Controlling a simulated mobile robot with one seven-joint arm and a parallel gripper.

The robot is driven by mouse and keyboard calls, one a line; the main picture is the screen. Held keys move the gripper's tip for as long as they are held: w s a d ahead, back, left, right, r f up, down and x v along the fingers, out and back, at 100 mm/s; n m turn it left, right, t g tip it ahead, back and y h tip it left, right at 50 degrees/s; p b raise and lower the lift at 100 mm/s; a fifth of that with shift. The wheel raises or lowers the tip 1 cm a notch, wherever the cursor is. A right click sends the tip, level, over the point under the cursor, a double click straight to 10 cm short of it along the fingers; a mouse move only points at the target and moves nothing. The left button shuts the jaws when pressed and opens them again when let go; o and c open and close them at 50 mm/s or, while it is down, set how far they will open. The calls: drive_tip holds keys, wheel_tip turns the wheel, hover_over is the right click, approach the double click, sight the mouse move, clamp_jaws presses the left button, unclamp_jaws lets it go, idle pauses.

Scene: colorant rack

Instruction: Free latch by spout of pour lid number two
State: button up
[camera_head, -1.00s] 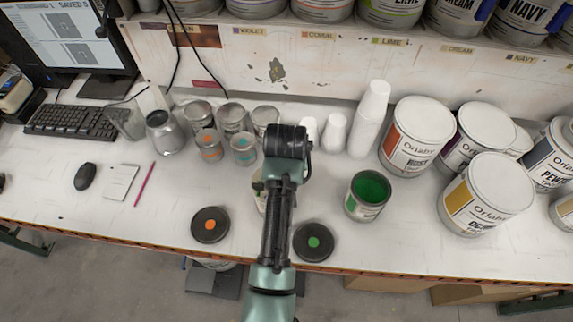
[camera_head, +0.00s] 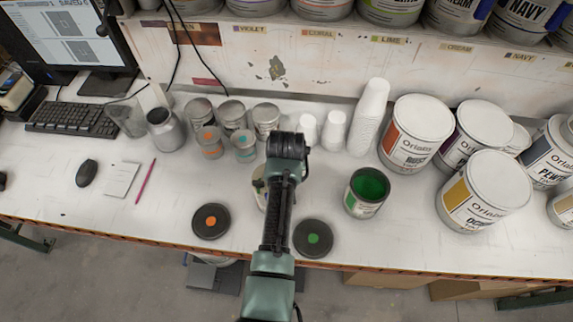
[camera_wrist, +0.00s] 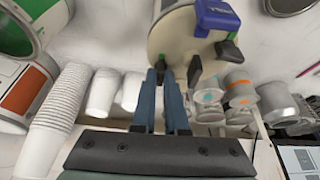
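A beige pour lid (camera_wrist: 188,38) on a can fills the top middle of the wrist view. It has a blue part (camera_wrist: 217,17) with pale lettering and black latches at its rim. One black latch (camera_wrist: 195,70) is right of my fingers; another (camera_wrist: 228,48) is farther right, below the blue part. My gripper (camera_wrist: 161,74) has its two blue-grey fingers a little apart, with a small dark piece of the lid at their tips. Contact cannot be told. In the head view, my arm hides most of the lidded can (camera_head: 258,185). I cannot read a number on the lid.
Stacked white cups (camera_wrist: 70,95) stand left of my fingers in the wrist view. Small cans (camera_head: 232,115) stand behind the lidded can. Two dark round lids (camera_head: 210,221) (camera_head: 313,238) lie near the front edge. An open green can (camera_head: 367,192) stands to the right.

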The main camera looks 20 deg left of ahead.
clamp_jaws()
drive_tip(key=n+y+b, duration=0.1)
drive_tip(key=n, duration=0.2)
drive_tip(key=shift+d+g, duration=0.1)
drive_tip(key=shift+g, duration=0.2)
drive_tip(key=n+b, duration=0.1)
drive_tip(key=n+g+y+b, duration=0.1)
drive_tip(key=n, duration=0.1)
drive_tip(key=shift+w+d+f+n, duration=0.1)
drive_tip(key=shift+w+n, duration=0.05)
drive_tip(key=shift+n, duration=0.15)
drive_tip(key=n+g+b, duration=0.1)
drive_tip(key=n+b, duration=0.2)
drive_tip(key=shift+w+f+n+y, duration=0.1)
drive_tip(key=shift+n+y, duration=0.2)
drive_tip(key=shift+n+g+b, duration=0.7)
drive_tip(key=shift+n+b, duration=0.4)
drive_tip(key=shift+n, duration=0.3)
drive_tip(key=shift+r+n+b, duration=0.2)
drive_tip(key=shift+n+b, duration=0.2)
drive_tip(key=shift+b, duration=0.05)
drive_tip(key=o, duration=0.6)
unclamp_jaws()
